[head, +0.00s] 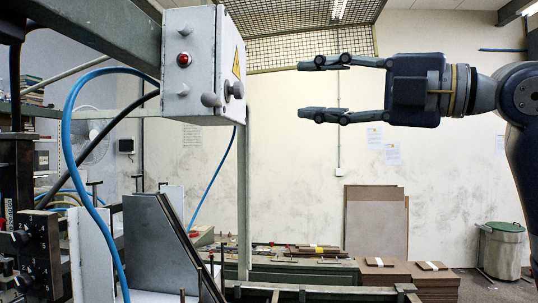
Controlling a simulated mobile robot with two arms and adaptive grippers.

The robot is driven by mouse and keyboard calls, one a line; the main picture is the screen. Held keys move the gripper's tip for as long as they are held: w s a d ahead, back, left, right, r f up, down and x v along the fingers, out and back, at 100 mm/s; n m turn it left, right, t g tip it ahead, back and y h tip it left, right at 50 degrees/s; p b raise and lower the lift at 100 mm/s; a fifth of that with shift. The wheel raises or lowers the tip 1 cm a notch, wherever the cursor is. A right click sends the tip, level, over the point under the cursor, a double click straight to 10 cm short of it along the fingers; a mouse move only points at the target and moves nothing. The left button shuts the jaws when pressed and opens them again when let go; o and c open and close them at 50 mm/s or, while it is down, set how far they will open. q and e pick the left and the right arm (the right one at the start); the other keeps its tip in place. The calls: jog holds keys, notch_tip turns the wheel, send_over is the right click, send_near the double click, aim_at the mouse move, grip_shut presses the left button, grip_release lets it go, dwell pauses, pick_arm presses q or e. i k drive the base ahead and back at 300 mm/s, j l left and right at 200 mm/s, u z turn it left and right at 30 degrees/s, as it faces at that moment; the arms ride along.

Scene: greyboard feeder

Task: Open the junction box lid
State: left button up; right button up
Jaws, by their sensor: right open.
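The junction box (195,65) is a grey-white metal case mounted on the machine frame in the upper left of the head view. Its left face bears a red button and grey knobs. Its right face, with a yellow warning triangle and a dark knob (235,89), looks like the lid and appears shut. My right gripper (309,89) is right of the box with its fingers apart, pointing left at about the knob's height. It is empty, and a clear gap shows in the picture between fingertips and box. My left gripper is not in view.
A blue cable (68,150) loops left of the box, and another hangs below it. A steel beam (100,35) runs to the box from the upper left. Grey boards (376,222) lean at the back wall, left of a lidded bin (502,250).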

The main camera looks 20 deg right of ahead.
aim_at(231, 49)
jog(key=k+l, duration=0.55)
jog(key=l, duration=0.3)
jog(key=k+l, duration=0.55)
jog(key=l, duration=0.3)
jog(key=k+l, duration=0.3)
jog(key=l, duration=0.1)
